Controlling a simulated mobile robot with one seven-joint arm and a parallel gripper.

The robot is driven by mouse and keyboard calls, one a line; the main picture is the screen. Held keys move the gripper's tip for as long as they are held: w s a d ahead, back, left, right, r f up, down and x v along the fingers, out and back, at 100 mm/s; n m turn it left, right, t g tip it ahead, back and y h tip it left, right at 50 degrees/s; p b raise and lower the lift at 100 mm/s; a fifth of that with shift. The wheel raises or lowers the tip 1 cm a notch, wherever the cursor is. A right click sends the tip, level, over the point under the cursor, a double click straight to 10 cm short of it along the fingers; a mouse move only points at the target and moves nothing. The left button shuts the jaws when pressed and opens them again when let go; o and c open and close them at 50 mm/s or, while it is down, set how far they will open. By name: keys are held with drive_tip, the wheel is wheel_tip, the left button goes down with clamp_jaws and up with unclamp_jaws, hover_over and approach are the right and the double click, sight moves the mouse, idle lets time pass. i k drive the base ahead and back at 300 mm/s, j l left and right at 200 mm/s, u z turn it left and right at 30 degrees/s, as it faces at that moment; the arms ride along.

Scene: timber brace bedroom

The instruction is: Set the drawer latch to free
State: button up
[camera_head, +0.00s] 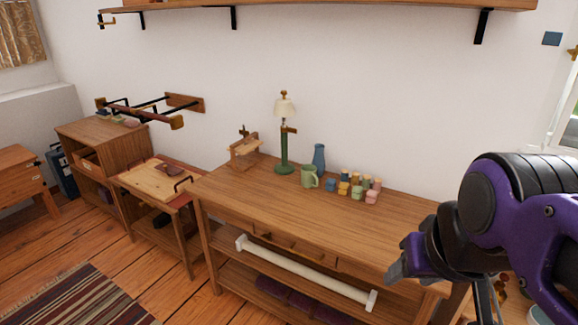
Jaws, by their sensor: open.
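The wooden desk (400,225) has a shallow drawer (314,257) in its front edge, which looks closed. A small dark fitting (265,236) sits at the left part of the drawer front. It may be the latch, but it is too small to tell, and its setting cannot be read. My gripper (399,268) is at the right, in front of the desk's right part, well right of the fitting. It is open, and I see nothing in it.
A white rail (300,268) runs below the drawer. A green lamp (284,140), a green mug (309,176), a blue vase (319,158) and several coloured blocks (357,192) stand on the desk. A striped rug (80,300) lies at the front left.

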sight(266, 237)
drive_tip(key=u, duration=0.7)
drive_tip(key=i+j+z, duration=0.1)
drive_tip(key=z, duration=0.2)
drive_tip(key=u, duration=0.2)
drive_tip(key=i+j+z, duration=0.15)
drive_tip(key=i, duration=0.3)
drive_tip(key=i+j+z, duration=0.15)
drive_tip(key=i+j, duration=0.3)
